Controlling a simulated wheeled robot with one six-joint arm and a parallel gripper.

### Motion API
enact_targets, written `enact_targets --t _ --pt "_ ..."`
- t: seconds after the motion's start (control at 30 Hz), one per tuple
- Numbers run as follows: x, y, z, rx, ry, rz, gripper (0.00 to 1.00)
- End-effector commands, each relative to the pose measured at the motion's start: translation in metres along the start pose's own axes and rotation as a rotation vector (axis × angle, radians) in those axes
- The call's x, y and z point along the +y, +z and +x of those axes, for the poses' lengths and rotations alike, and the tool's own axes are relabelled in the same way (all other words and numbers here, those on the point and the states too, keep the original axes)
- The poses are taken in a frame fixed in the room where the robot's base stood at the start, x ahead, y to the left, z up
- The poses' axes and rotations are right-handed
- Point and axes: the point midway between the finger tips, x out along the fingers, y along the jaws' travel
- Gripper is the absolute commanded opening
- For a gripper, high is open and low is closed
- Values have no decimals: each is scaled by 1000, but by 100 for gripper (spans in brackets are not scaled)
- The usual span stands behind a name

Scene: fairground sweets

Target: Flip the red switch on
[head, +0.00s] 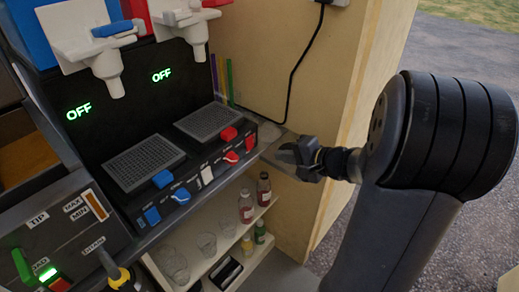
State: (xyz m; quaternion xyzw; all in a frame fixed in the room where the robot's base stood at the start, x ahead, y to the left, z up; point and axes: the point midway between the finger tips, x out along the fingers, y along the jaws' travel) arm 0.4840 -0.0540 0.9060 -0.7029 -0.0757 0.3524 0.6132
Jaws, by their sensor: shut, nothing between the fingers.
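Several red controls sit on the right half of the black machine's front panel: a red block (228,133) on top, a red knob-like part (232,157) on the sloped face, and a red rocker-like piece (250,141) at the right end. I cannot tell their exact positions at this size. The right green display (162,75) reads OFF. My gripper (283,151) is shut and empty, right of the panel's end and apart from the red controls. It points left toward them.
Matching blue controls (181,195) sit on the panel's left half, and the left display (78,111) also reads OFF. A white nozzle (194,40) hangs above the right drip grid (208,121). Bottles (246,206) and glasses stand on shelves below. A wooden wall is behind my gripper.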

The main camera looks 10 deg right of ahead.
Motion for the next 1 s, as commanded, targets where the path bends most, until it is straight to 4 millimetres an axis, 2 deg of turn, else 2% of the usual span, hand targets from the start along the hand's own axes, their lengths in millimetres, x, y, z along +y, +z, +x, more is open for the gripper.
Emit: enact_targets --t 0.03,0.2,0.43,0.6,1.0 --pt "0 1 12 -5 1 0 0" --pt "0 1 45 -4 1 -1 0" --pt "-8 0 76 -2 1 -1 0" --pt "-11 0 87 0 0 0 0" --pt "-11 0 89 1 -1 0 0"
